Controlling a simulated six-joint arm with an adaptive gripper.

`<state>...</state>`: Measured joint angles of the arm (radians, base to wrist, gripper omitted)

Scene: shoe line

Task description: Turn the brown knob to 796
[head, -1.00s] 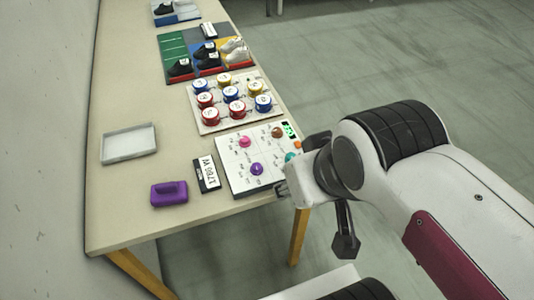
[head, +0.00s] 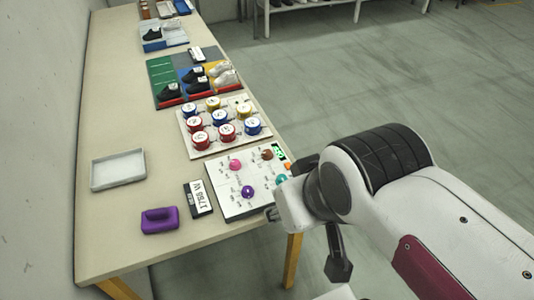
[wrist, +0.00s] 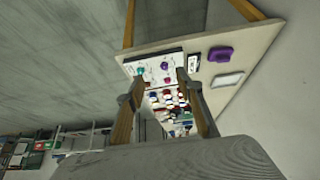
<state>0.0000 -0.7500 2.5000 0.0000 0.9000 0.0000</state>
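The brown knob (head: 267,154) sits on the white control panel (head: 225,207), near the panel's far right corner. A small display with green digits (head: 280,151) is beside it; the digits are too small to read. The panel also bears a pink knob (head: 235,165), a purple knob (head: 247,191) and a teal knob (head: 281,180).
A black box with a white label (head: 198,198), a purple object (head: 160,219) and a grey tray (head: 118,169) lie left of the panel. Beyond it are a board of red, blue and yellow round pieces (head: 182,122) and a coloured shoe board (head: 160,68). Open floor lies right.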

